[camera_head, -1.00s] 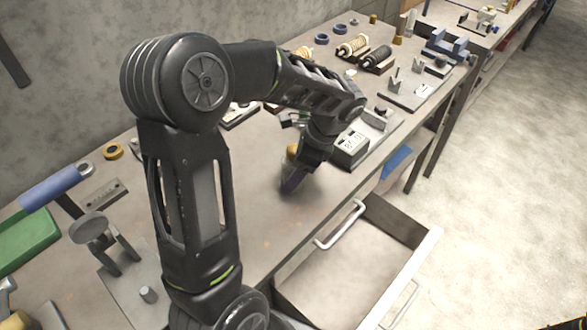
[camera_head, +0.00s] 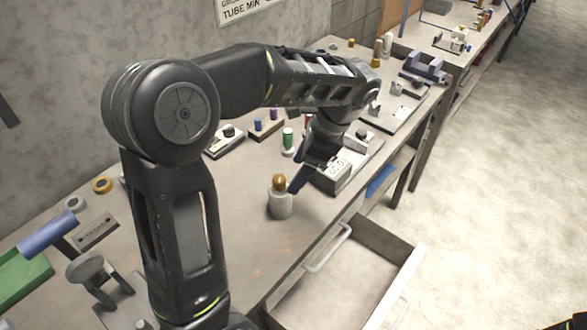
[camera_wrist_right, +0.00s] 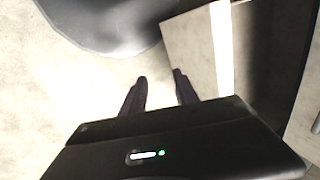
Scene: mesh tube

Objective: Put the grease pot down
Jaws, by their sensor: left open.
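The grease pot, a pale grey pot with a brass-coloured domed top (camera_head: 280,202), stands upright on the workbench (camera_head: 245,235) near its front edge. My left gripper (camera_head: 298,182) is just right of the pot in the head view, low over the bench. It is open, and the pot looks free of it; whether a finger still touches it I cannot tell. In the right wrist view my right gripper (camera_wrist_right: 160,78) has its two dark fingers apart with nothing between them.
A boxy grey instrument (camera_head: 338,172) sits just right of the left gripper. A green-topped cylinder (camera_head: 288,140) and a block with coloured knobs (camera_head: 264,128) stand behind. An open drawer (camera_head: 345,275) juts out in front.

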